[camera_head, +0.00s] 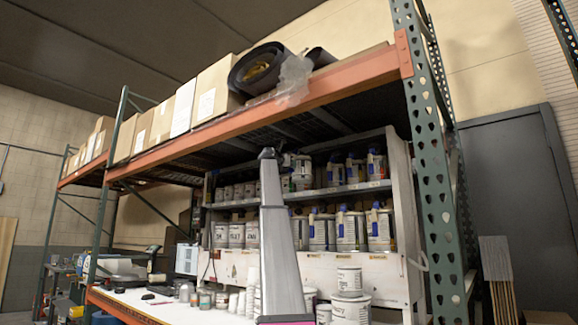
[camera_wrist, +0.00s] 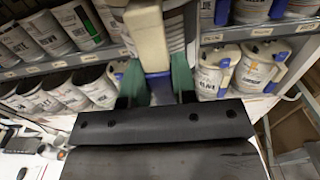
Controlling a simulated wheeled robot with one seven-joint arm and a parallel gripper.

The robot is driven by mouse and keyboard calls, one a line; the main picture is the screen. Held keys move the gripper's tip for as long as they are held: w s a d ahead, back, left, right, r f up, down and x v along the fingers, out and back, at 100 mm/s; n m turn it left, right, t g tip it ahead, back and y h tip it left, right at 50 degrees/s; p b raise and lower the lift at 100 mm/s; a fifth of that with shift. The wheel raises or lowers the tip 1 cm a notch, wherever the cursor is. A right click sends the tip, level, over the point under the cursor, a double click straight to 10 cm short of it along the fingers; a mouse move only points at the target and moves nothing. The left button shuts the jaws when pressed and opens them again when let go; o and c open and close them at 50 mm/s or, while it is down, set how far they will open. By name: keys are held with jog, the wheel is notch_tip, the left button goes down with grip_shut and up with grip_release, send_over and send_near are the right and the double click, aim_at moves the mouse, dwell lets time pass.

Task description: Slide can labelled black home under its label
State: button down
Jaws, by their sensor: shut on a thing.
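In the wrist view, my gripper (camera_wrist: 157,82) has its two green-padded fingers closed on the cream and blue handle (camera_wrist: 147,38) of a can. The handle hides much of the can's body, and I cannot read its label as black. Behind the held handle are the shelves of the rack, with a white label strip (camera_wrist: 262,31) along an edge. In the head view, the white colorant rack (camera_head: 400,215) stands under the orange beam. The grey column in front of it is mine, and my gripper cannot be made out there.
Similar handled cans (camera_wrist: 262,66) stand close on the right, and plain cans (camera_wrist: 95,85) on the left. In the head view, cans (camera_head: 350,231) fill the lower shelf. A green upright (camera_head: 436,170) stands at the right, and a white bench (camera_head: 140,303) lies below.

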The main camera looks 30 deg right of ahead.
jog(key=shift+f+x, duration=0.2)
jog(key=shift+x, duration=0.85)
jog(key=shift+f+x, duration=0.25)
jog(key=shift+x, duration=0.75)
jog(key=shift+f+x, duration=0.2)
jog(key=shift+x, duration=4.1)
jog(key=shift+r, duration=0.2)
jog(key=shift+d+f, duration=0.1)
jog(key=shift+w+d+f, duration=0.1)
jog(key=shift+d+f, duration=0.1)
jog(key=shift+f, duration=0.1)
jog(key=shift+d, duration=0.2)
jog(key=shift+x, duration=1.1)
jog(key=shift+w+d, duration=0.1)
jog(key=shift+d, duration=0.05)
